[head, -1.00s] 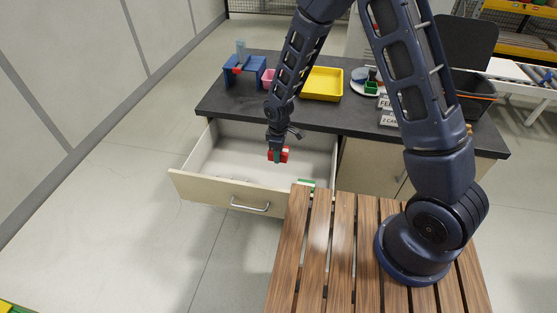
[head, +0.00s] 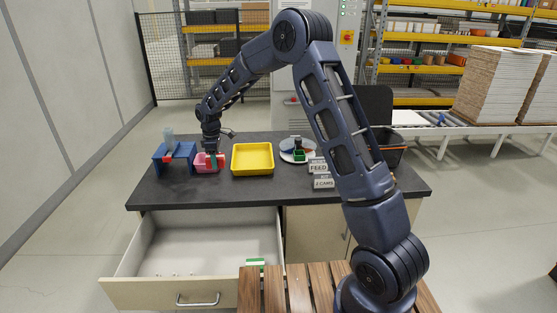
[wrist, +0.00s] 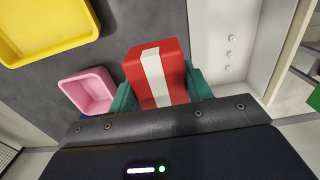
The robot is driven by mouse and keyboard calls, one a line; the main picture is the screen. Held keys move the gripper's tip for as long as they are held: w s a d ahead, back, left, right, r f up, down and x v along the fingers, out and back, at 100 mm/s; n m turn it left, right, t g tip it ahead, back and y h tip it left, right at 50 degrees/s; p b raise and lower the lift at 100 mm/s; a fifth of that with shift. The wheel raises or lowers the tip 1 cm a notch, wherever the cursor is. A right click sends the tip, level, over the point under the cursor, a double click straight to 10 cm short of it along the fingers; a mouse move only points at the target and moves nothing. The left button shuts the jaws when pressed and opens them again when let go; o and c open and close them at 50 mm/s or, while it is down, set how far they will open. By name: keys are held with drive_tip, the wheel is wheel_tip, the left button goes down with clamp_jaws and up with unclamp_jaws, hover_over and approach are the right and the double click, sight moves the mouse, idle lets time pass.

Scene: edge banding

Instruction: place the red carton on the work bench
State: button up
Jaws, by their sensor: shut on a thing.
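The red carton with a white stripe is held between the teal fingers of my gripper (wrist: 160,92); it fills the middle of the wrist view (wrist: 136,72). In the head view my gripper (head: 213,160) is small, with a bit of red carton (head: 221,160) beside its fingers. The work bench (head: 285,187) has a dark top. The carton is in the air over the bench's front part, in front of the pink bin (wrist: 88,90). Its exact height above the top cannot be told.
The open drawer (head: 205,245) juts out below the bench front. A yellow tray (head: 252,172), a blue stand (head: 174,163), a plate (head: 290,155) and a sign (head: 318,167) stand on the bench. Bare top lies in front of the yellow tray.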

wheel_tip(320, 180, up, 6)
hover_over(227, 184)
wheel_tip(227, 184, down, 20)
drive_tip(key=shift+w, duration=0.1)
idle(0.4)
drive_tip(key=shift+f, duration=0.1)
drive_tip(key=o, duration=1)
wheel_tip(227, 184, up, 12)
drive_tip(key=shift+r, duration=0.2)
